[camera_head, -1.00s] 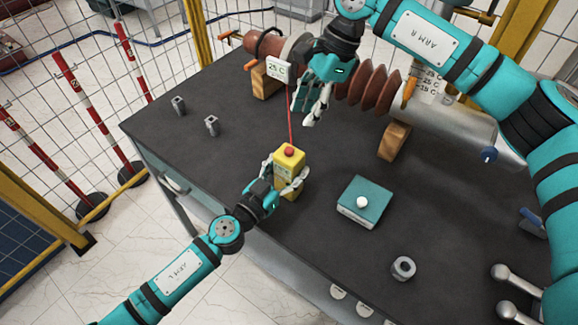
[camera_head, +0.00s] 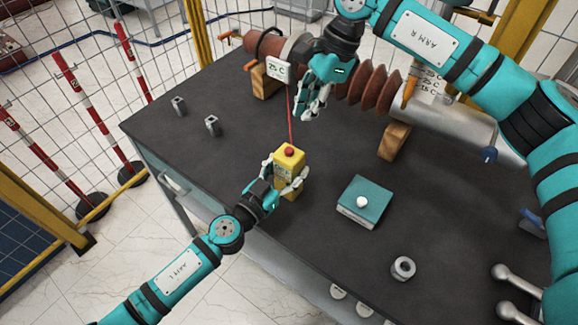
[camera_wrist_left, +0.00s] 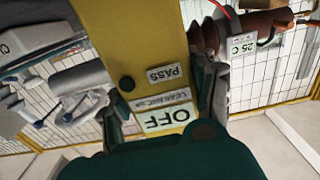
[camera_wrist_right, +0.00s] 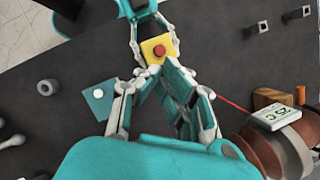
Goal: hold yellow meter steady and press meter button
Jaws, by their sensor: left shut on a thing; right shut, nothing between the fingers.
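The yellow meter (camera_head: 289,162) stands upright on the dark table, with a red button (camera_head: 289,151) on its top. My left gripper (camera_head: 285,180) is shut on the meter's sides. In the left wrist view the yellow meter (camera_wrist_left: 133,45) lies between the fingers, and its labels read PASS, LEAKAGE and OFF. My right gripper (camera_head: 309,112) is shut and empty, above and behind the meter, apart from the button. In the right wrist view the red button (camera_wrist_right: 159,51) shows just beyond the fingertips.
A red lead runs from the meter to the bushing (camera_head: 365,88) with its 25 C display (camera_head: 278,69). A teal box with a white knob (camera_head: 364,202) stands right of the meter. A metal nut (camera_head: 403,268) and two small metal blocks (camera_head: 212,126) lie on the table (camera_head: 240,100).

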